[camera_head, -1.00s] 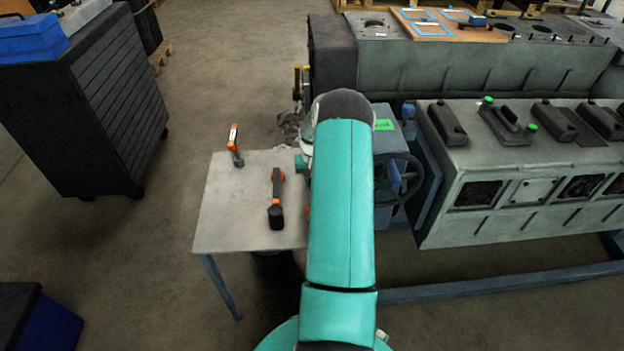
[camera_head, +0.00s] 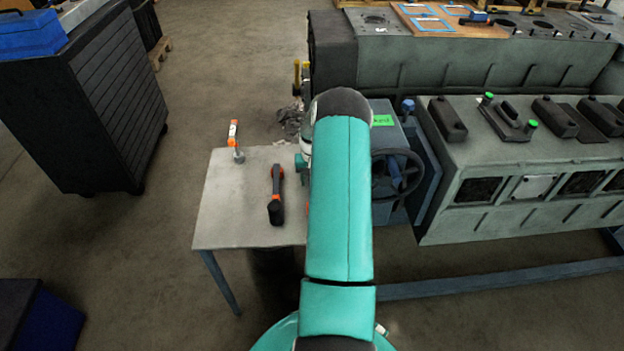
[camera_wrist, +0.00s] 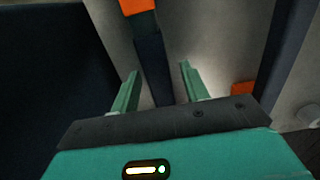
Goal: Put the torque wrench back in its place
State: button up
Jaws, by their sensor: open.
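A small table (camera_head: 225,222) stands in front of me. On it lies a black tool with orange parts (camera_head: 276,198), and an orange-and-grey tool (camera_head: 235,143) is at the back left corner. I cannot tell which tool is the torque wrench. In the head view my own arm hides my gripper. In the wrist view my gripper (camera_wrist: 158,68) is open, its two green fingers apart. A dark bar with an orange section (camera_wrist: 152,62) shows between and beyond the fingers. I cannot tell whether they touch it. A second orange piece (camera_wrist: 243,88) is right of the fingers.
A blue machine with a handwheel (camera_head: 398,172) stands right of the table. A long grey engine block (camera_head: 510,180) is further right. A wooden board with blue outlines (camera_head: 440,22) lies on the block behind. A dark cabinet (camera_head: 95,110) is at left; floor between is clear.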

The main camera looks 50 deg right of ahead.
notch_tip(320, 180, up, 14)
jog(key=shift+d+f, duration=0.15)
jog(key=shift+w, duration=0.1)
jog(key=w+a+r+n+t+h, duration=0.1)
jog(key=w+a+r+n, duration=0.1)
jog(key=a+r, duration=1.05)
jog(key=w+a+r+n+t+h, duration=0.1)
jog(key=a+r+n, duration=0.2)
jog(key=a+r, duration=0.95)
jog(key=s+a+r+n+t+y, duration=0.1)
jog(key=s+a+n+t, duration=0.1)
jog(key=s+a, duration=0.6)
jog(key=s+a+n+t, duration=0.1)
jog(key=s+a+n, duration=0.1)
jog(key=s+a, duration=0.6)
jog(key=a, duration=0.7)
jog(key=shift+s+a+r+n+t+y, duration=0.3)
jog(key=shift+s+a+r+t+y, duration=0.05)
jog(key=shift+t+y, duration=0.05)
